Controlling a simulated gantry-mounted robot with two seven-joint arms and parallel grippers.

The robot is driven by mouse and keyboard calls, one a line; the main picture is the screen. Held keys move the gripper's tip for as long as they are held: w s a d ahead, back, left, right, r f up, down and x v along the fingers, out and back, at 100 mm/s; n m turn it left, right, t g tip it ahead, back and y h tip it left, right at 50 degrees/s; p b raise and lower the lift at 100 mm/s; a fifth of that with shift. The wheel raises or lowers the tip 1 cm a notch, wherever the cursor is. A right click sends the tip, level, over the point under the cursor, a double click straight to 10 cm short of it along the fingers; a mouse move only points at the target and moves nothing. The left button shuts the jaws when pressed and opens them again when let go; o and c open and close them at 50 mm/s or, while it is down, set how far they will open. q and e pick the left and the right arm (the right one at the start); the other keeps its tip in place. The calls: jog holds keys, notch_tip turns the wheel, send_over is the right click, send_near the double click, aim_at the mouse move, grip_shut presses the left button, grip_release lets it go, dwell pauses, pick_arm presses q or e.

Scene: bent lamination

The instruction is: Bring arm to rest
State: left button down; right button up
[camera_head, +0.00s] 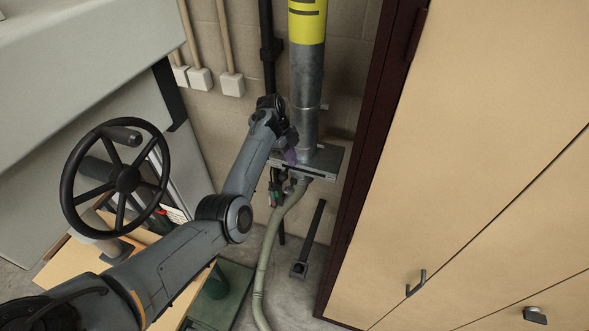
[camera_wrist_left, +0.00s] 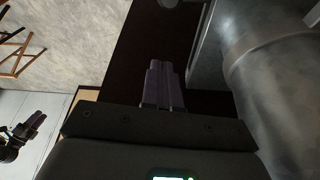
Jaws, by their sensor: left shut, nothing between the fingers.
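My left arm comes in from the lower left in the head view and reaches toward the metal pipe by the wall. My left gripper (camera_head: 290,157) is at its end, just left of the pipe and above its flange; the arm partly hides it. In the left wrist view the two dark purple fingers of this gripper (camera_wrist_left: 163,84) lie together with nothing between them. My right gripper cannot be made out in the head view.
A grey pipe (camera_head: 307,85) with a yellow top stands close to my left gripper, and shows large in the left wrist view (camera_wrist_left: 275,75). A black handwheel (camera_head: 126,179) is beside my arm. A hose (camera_head: 267,258) hangs below. Tan cabinets (camera_head: 470,150) fill the right.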

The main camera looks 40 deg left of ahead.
pick_arm(q)
jog(key=s+f+g+y+p, duration=0.1)
jog(key=s+f+g, duration=0.4)
jog(key=s+f, duration=1.25)
jog(key=s+d+f+g+y+p, duration=0.1)
jog(key=s+d+f+y, duration=0.15)
jog(key=s, duration=0.55)
jog(key=s+d+f+y+p, duration=0.1)
jog(key=s+f, duration=0.3)
jog(key=s, duration=0.3)
jog(key=s+d+r+n+t+p, duration=0.15)
jog(key=s+d+r, duration=0.35)
jog(key=s+d, duration=0.55)
jog(key=w+d+r+n+t, duration=0.3)
jog(key=d+r+n, duration=0.2)
jog(key=r, duration=0.3)
jog(key=w+d+r+n+t, duration=0.4)
jog(key=d+r+n, duration=0.2)
jog(key=r, duration=0.2)
jog(key=shift+n+h, duration=0.35)
jog(key=shift+h, duration=0.1)
